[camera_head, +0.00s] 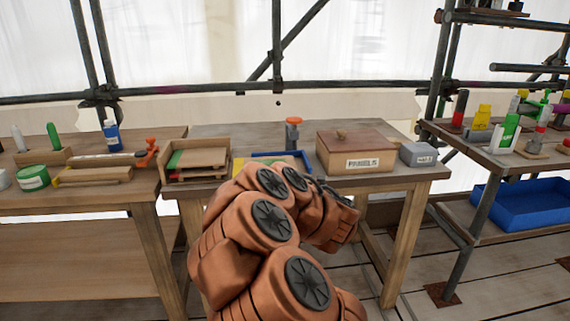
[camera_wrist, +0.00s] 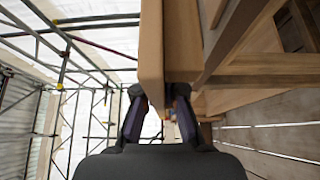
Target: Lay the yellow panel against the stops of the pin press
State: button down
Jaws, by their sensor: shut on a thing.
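A post with an orange top (camera_head: 293,133) stands on the middle bench, behind a blue-edged item (camera_head: 303,158) with a yellow part (camera_head: 267,161). My arm hides most of this item, so I cannot tell whether these are the pin press and the yellow panel. In the wrist view my gripper (camera_wrist: 159,96) has its fingers apart at a wooden edge (camera_wrist: 150,50). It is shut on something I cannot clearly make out. In the head view my arm hides the fingers.
A wooden box labelled PANELS (camera_head: 356,150) and a grey box (camera_head: 418,154) stand on the right of the middle bench (camera_head: 405,177). A wooden tray (camera_head: 200,178) holds boards on its left. Side benches hold tools; a blue bin (camera_head: 525,203) is low right.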

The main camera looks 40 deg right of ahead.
aim_at(284, 161)
jog(key=w+d, duration=0.1)
jog(key=d, duration=0.2)
jog(key=w+d, duration=0.2)
jog(key=d, duration=0.2)
jog(key=w+d+f, duration=0.1)
jog(key=w+d, duration=0.1)
jog(key=d, duration=0.1)
jog(key=shift+d+f+p, duration=0.1)
jog(key=shift+d+p, duration=0.1)
jog(key=shift+p, duration=0.1)
jog(key=shift+w+d+f, duration=0.15)
jog(key=shift+f, duration=1.6)
jog(key=shift+f, duration=0.1)
jog(key=c, duration=1.7)
grip_release()
jog(key=shift+f, duration=0.1)
jog(key=shift+o, duration=0.7)
